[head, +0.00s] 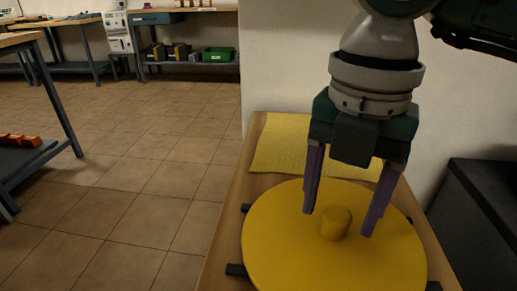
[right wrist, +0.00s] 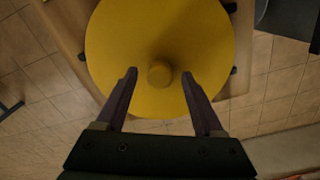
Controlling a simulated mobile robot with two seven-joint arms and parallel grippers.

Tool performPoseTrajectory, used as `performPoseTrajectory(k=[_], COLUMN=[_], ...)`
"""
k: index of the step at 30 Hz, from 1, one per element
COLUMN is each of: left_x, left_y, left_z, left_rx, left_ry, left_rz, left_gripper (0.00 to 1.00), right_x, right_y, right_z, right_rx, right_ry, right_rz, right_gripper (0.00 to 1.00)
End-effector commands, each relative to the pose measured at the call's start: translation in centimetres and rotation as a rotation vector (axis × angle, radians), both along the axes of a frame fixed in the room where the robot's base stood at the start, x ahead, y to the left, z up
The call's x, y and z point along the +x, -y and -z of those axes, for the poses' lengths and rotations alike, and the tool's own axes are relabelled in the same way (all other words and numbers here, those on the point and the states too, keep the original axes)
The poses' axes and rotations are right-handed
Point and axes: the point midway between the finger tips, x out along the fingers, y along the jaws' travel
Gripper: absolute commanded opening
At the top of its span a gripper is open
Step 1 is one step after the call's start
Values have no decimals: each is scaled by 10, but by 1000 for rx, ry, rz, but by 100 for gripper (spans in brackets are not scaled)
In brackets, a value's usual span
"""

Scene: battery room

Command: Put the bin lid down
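The bin lid (head: 290,245) is a round yellow disc with a short yellow knob (head: 336,223) at its middle. It lies flat over the wooden table, with small dark blocks showing at its edge. My right gripper (head: 338,224) is above the lid with its purple fingers pointing down, one on each side of the knob. The fingers are apart, with gaps to the knob. In the right wrist view the lid (right wrist: 120,50) fills the top, and the knob (right wrist: 160,73) sits between the open fingertips (right wrist: 160,75). My left gripper is in neither view.
A yellow cloth or mat (head: 283,145) lies on the wooden table (head: 227,225) behind the lid. A dark cabinet (head: 485,215) stands at the right. Workbenches with a green bin (head: 218,55) stand at the back. The tiled floor (head: 140,180) at left is clear.

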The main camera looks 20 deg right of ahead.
Motion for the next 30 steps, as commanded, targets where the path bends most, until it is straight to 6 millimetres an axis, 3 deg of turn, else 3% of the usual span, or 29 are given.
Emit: performPoseTrajectory(k=[9,21,30], left_x=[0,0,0], left_y=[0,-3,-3], left_z=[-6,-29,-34], left_rx=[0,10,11], left_ry=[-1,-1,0], left_rz=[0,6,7], left_gripper=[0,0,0], right_x=[0,1,1], right_y=[0,0,0], right_z=[-11,-97,-125], right_rx=[0,1,1], right_ry=[1,5,2], right_rz=[0,1,1], right_gripper=[70,70,70])
